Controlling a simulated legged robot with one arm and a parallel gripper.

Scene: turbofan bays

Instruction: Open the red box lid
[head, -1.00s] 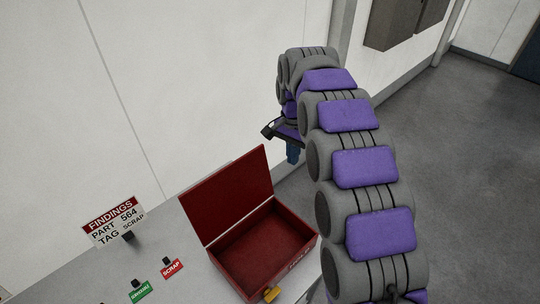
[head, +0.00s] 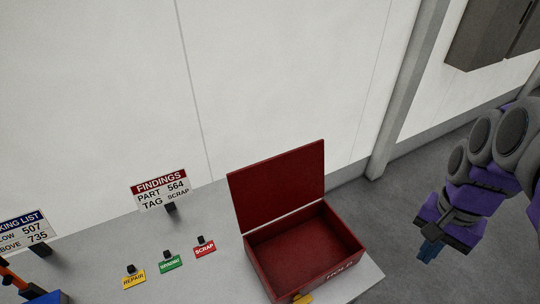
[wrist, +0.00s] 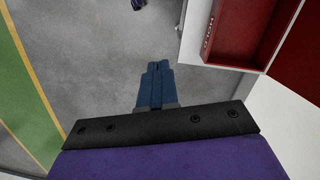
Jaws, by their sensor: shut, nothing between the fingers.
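The red box (head: 305,252) stands on the right end of the grey table. Its lid (head: 278,187) is raised, standing up at the back, and the inside shows empty. In the wrist view the box (wrist: 238,32) is at the top right with part of the raised lid (wrist: 299,65). My gripper (head: 430,252) is off the table's right side, over the floor, apart from the box. Its blue fingers (wrist: 158,66) are together in the wrist view, with nothing between them.
A yellow padlock-like piece (head: 302,298) is at the box's front. Repair (head: 134,280), green (head: 170,264) and scrap (head: 204,249) tags lie left of the box. A findings sign (head: 161,190) stands behind them. A white wall backs the table. Floor at right is clear.

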